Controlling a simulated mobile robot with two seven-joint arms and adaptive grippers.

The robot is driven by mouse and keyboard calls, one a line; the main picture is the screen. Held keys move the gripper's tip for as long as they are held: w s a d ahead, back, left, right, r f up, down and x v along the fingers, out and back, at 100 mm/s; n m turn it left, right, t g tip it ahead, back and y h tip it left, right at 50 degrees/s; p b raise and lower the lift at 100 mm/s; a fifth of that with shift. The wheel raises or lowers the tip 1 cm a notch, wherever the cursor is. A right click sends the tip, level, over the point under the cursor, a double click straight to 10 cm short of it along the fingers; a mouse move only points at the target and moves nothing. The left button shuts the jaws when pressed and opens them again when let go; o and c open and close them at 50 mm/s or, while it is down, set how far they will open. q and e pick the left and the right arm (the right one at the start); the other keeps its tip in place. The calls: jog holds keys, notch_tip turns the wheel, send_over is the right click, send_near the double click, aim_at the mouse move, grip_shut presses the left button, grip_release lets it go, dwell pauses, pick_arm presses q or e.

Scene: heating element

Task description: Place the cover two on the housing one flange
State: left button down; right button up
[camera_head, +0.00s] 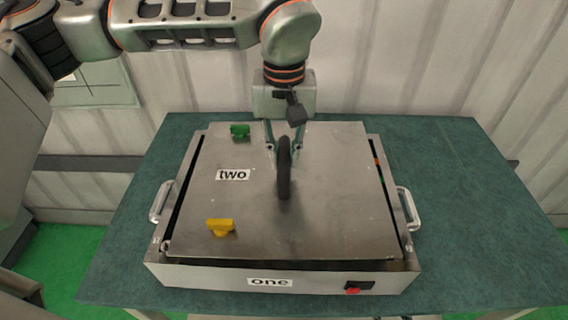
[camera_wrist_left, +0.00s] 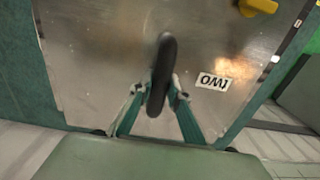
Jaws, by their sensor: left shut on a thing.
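The cover two (camera_head: 330,200) is a flat metal plate with a "two" label and a black upright handle (camera_head: 284,168) at its middle. It lies over the housing one (camera_head: 215,277), a metal box with a "one" label on its front. The cover sits slightly askew, with dark gaps along the left, right and front edges. I cannot tell whether it rests fully on the flange. My left gripper (camera_head: 284,145) is shut on the black handle from above; the handle also shows in the left wrist view (camera_wrist_left: 161,75) between the fingers. My right gripper is not in view.
A green knob (camera_head: 240,131) and a yellow knob (camera_head: 220,227) are on the cover's left side. The housing has side handles (camera_head: 161,202) and a red-black switch (camera_head: 358,287). The teal table (camera_head: 470,220) is clear at the right. A corrugated wall stands behind.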

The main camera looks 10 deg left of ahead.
pick_arm(q)
jog(key=shift+w+f, duration=0.1)
jog(key=shift+f, duration=1.35)
jog(key=c, duration=1.9)
grip_release()
notch_tip(320, 180, up, 12)
jog(key=shift+b, duration=0.3)
